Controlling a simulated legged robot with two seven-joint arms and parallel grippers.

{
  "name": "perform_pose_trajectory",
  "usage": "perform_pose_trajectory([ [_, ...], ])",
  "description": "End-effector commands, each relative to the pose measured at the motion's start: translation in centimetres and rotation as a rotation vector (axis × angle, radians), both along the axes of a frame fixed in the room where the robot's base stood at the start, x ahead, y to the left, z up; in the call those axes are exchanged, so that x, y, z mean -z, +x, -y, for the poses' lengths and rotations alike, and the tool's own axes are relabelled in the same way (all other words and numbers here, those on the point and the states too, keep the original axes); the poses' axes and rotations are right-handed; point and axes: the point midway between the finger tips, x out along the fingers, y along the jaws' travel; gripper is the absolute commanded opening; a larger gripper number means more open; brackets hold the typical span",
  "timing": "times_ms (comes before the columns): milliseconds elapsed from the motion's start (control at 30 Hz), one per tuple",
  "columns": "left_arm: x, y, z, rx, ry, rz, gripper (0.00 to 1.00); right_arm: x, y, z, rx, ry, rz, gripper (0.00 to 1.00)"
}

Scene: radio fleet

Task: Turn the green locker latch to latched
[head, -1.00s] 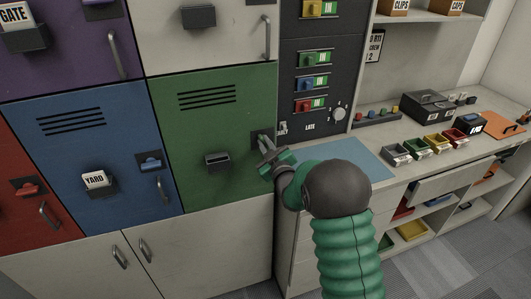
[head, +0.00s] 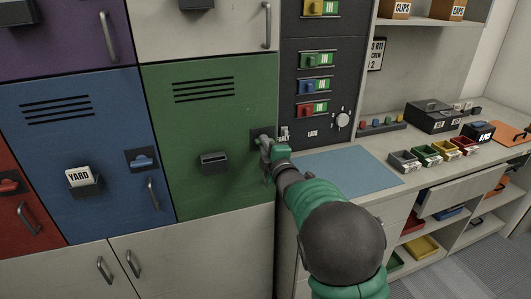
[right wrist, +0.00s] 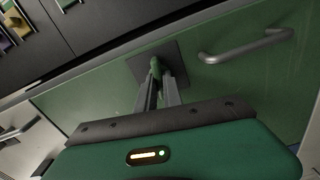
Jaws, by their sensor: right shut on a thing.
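The green locker door (head: 225,110) is closed, at the middle left of the head view. Its latch sits on a dark square plate (head: 256,132) near the door's right edge. In the right wrist view the plate (right wrist: 172,57) shows with the small green latch handle (right wrist: 155,67) on it. My right gripper (head: 264,139) is at the latch; in the right wrist view its fingers (right wrist: 158,80) are shut on the handle. The fingers largely hide the handle in the head view, so its exact angle is hard to tell. My left gripper is out of view.
A grey door handle (right wrist: 248,45) is close beside the latch. The dark panel (head: 300,60) with switches and a knob (head: 342,120) is just right of the locker. The blue locker (head: 80,130) is left. A counter with a blue mat (head: 345,168) lies at right.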

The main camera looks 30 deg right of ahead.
Motion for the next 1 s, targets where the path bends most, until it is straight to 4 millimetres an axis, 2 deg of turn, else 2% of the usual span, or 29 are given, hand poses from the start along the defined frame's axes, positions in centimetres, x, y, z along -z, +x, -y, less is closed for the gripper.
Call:
perform_pose_trajectory([
  [33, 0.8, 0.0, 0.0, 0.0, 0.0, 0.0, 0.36, 0.6, 0.1, -0.3, -0.005, -0.025, -0.011, 0.0],
  [300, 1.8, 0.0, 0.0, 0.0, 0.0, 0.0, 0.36, 0.6, 0.1, -0.3, -0.005, -0.128, -0.038, 0.0],
  [867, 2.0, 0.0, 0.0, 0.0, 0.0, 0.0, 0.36, 0.7, 0.2, -0.4, -0.006, -0.157, -0.05, 0.0],
  [900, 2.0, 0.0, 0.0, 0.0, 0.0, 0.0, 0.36, 0.7, 0.2, -0.4, -0.006, -0.157, -0.05, 0.15],
  [1000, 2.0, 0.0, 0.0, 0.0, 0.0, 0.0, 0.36, 0.7, 0.2, -0.3, -0.006, -0.157, -0.048, 0.28],
])
